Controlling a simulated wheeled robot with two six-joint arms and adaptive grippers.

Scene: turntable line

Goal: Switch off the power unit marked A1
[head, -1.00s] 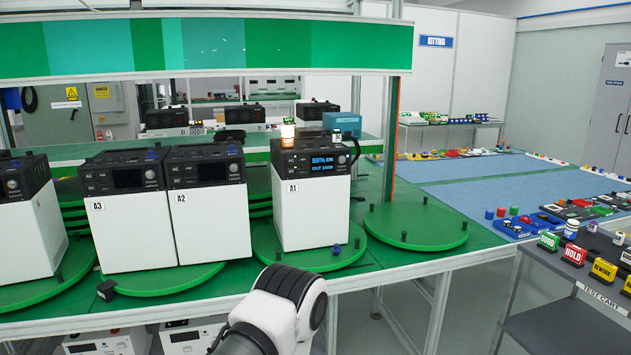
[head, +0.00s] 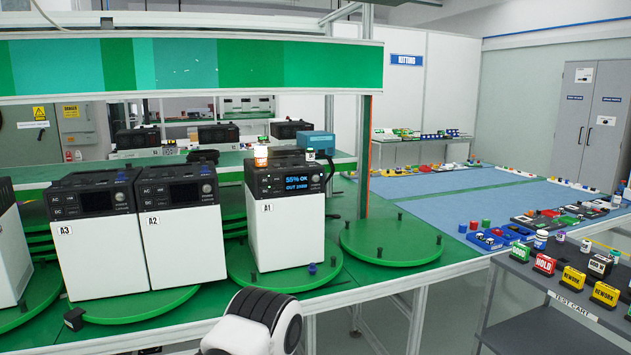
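The power unit marked A1 (head: 285,229) stands upright on a green turntable (head: 240,279) in the middle of the bench. It has a white body and a black top panel. Its display (head: 298,183) is lit and reads "55% OK" with an "OUT" line below. An orange-and-white container (head: 261,156) and a small white-capped jar (head: 310,156) sit on its top. One of my arm links shows at the bottom centre, in front of the bench. Neither gripper is in view.
Units A2 (head: 184,244) and A3 (head: 100,252) stand side by side to the left on another turntable. An empty turntable (head: 390,241) lies right of A1. A test cart (head: 563,293) with coloured signs stands at right. A small black block (head: 74,319) lies near the bench's front edge.

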